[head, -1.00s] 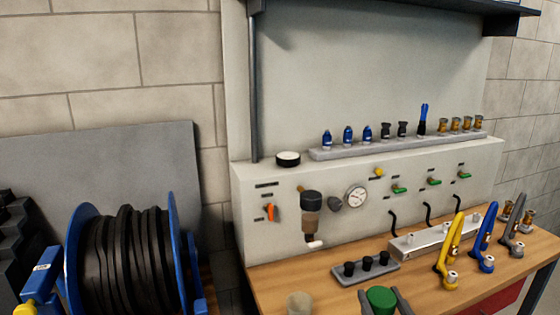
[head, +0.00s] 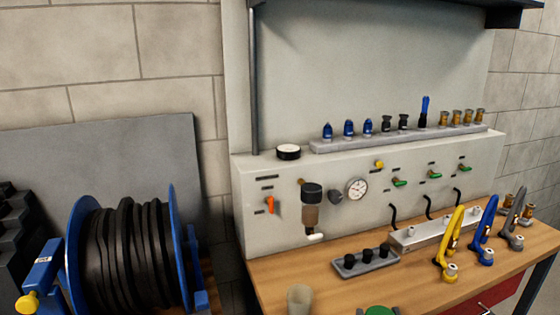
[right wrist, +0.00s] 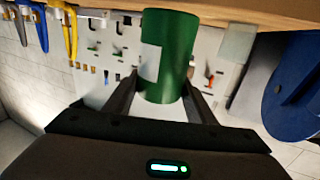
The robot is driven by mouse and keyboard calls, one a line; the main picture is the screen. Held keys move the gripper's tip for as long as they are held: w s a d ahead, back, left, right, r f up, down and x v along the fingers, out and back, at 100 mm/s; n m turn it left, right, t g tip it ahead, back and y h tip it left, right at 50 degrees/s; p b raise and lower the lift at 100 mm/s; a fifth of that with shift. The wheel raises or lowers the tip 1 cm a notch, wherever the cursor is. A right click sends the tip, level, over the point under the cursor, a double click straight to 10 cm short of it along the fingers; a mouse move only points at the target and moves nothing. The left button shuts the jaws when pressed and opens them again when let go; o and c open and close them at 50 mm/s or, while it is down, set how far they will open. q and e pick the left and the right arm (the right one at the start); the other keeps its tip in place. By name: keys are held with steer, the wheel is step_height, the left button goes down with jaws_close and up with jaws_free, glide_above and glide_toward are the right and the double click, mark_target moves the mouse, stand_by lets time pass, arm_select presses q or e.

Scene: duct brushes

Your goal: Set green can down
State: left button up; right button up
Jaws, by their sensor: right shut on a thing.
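The green can (head: 380,311) shows only as its top at the bottom edge of the head view. In the right wrist view the green can (right wrist: 172,50) is a green cylinder with a pale patch on its side. My right gripper (right wrist: 163,88) is shut on it, with one dark finger on each side. In the head view only traces of the fingertips show beside the can. The wooden bench (head: 430,288) lies near the can; I cannot tell whether the can touches it. My left gripper is not in view.
A beige cup (head: 300,299) stands left of the can. Behind are a grey holder with black pieces (head: 367,260), a metal manifold (head: 430,236) and yellow (head: 449,245), blue (head: 484,236) and grey (head: 514,225) tools. A blue hose reel (head: 172,245) is at left.

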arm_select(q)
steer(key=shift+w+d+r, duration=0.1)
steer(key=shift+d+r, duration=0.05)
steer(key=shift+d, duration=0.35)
arm_select(e)
steer(key=s+f, duration=0.2)
steer(key=s, duration=0.5)
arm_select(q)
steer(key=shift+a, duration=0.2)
